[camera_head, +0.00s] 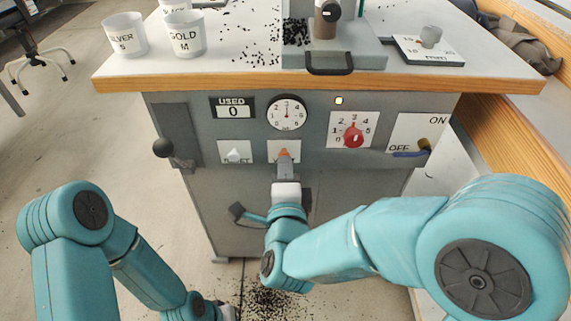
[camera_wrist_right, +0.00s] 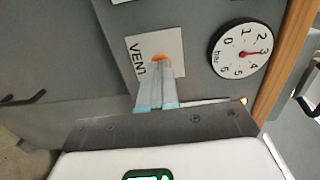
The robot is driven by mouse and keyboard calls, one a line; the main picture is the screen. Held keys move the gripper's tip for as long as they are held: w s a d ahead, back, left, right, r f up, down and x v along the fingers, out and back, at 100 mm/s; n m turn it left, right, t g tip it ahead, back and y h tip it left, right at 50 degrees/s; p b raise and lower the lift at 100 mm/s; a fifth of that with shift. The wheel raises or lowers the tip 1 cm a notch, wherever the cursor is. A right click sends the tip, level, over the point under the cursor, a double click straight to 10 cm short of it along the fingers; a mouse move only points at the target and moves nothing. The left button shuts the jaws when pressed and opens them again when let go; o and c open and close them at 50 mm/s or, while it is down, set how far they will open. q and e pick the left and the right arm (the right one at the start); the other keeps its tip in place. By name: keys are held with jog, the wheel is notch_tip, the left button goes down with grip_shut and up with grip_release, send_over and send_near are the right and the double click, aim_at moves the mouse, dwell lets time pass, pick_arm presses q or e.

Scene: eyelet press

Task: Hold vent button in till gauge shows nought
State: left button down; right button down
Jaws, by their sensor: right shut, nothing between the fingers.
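The orange vent button (camera_head: 284,154) sits on a white plate on the grey front of the press cabinet. In the right wrist view the button (camera_wrist_right: 160,57) shows beside the word VENT. My right gripper (camera_head: 285,162) is shut and empty, its fingertips at the button and covering its lower part. I cannot tell whether they press it in. The round gauge (camera_head: 287,112) is above the button, and its red needle points up, near 3. In the right wrist view the gauge (camera_wrist_right: 243,53) also reads about 3 bar.
A counter reading 0 (camera_head: 233,107), a white button (camera_head: 238,154), a red knob (camera_head: 353,135) and an ON/OFF lever (camera_head: 410,154) surround the vent button. Cups (camera_head: 186,36) and black bits are on the worktop (camera_head: 230,80).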

aim_at(284, 154)
jog(key=shift+r, duration=0.1)
dwell(0.3)
jog(key=shift+s, duration=0.1)
jog(key=shift+w+r+b, duration=0.2)
jog(key=shift+w+b, duration=0.55)
jog(key=shift+w, duration=0.45)
jog(key=shift+w+d, duration=0.1)
dwell(1.8)
